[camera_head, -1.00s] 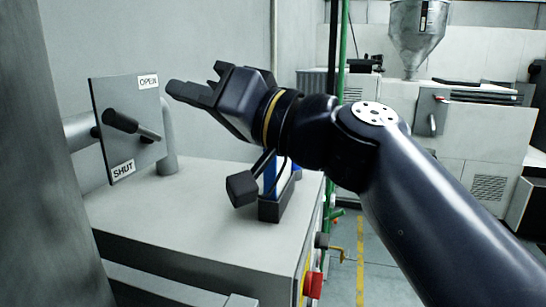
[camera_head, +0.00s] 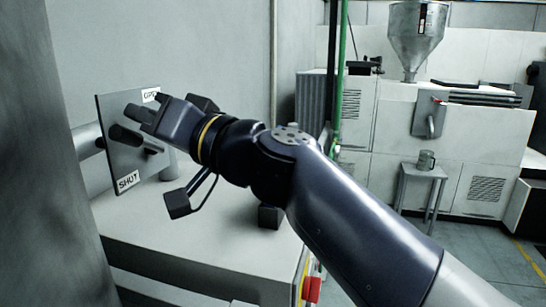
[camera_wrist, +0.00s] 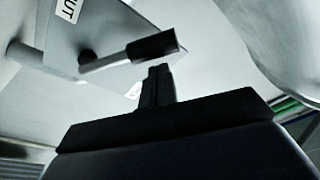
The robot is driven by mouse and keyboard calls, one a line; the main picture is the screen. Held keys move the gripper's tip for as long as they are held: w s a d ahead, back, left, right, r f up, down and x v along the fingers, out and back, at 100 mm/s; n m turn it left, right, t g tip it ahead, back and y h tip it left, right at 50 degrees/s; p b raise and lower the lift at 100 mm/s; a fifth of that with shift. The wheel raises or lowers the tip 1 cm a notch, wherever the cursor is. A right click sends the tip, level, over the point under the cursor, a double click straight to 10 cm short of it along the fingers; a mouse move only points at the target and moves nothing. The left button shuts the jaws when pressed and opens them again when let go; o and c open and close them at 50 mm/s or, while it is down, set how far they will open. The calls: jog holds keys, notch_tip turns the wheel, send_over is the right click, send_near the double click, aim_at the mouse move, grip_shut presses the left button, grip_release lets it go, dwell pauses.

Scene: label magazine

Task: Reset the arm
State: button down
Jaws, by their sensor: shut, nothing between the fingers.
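My gripper (camera_head: 141,115) is shut and empty. It points left at the lever plate (camera_head: 112,155), in front of its upper part. The plate has an OPEN label (camera_head: 151,95) at the top, partly covered by my gripper, and a SHUT label (camera_head: 128,181) at the bottom. The dark lever handle (camera_head: 122,136) shows just below my fingers. In the wrist view my closed fingertips (camera_wrist: 158,72) lie just below the black handle (camera_wrist: 150,47) in the picture; I cannot tell if they touch it. My arm reaches in from the lower right.
The plate stands over a grey machine cabinet (camera_head: 190,248) with a red button (camera_head: 312,290). A dark block (camera_head: 269,217) sits on its top behind my arm. A small table (camera_head: 421,174) with a mug (camera_head: 427,159) stands farther back, near a hopper machine (camera_head: 415,35).

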jog(key=p, duration=0.3)
jog(key=shift+s+d, duration=0.15)
jog(key=shift+s, duration=0.05)
jog(key=shift+w+r+m+p, duration=0.2)
jog(key=shift+m+p, duration=0.1)
jog(key=shift+p, duration=0.1)
jog(key=shift+s+r+p, duration=0.15)
jog(key=shift+p, duration=0.25)
jog(key=shift+w+d+r, duration=0.1)
jog(key=shift+w, duration=0.1)
jog(key=s+d+m+b, duration=0.2)
jog(key=d+m+b, duration=0.2)
jog(key=d, duration=0.5)
jog(key=shift+s+f+b, duration=0.3)
jog(key=shift+s+b, duration=0.1)
jog(key=shift+b, duration=0.2)
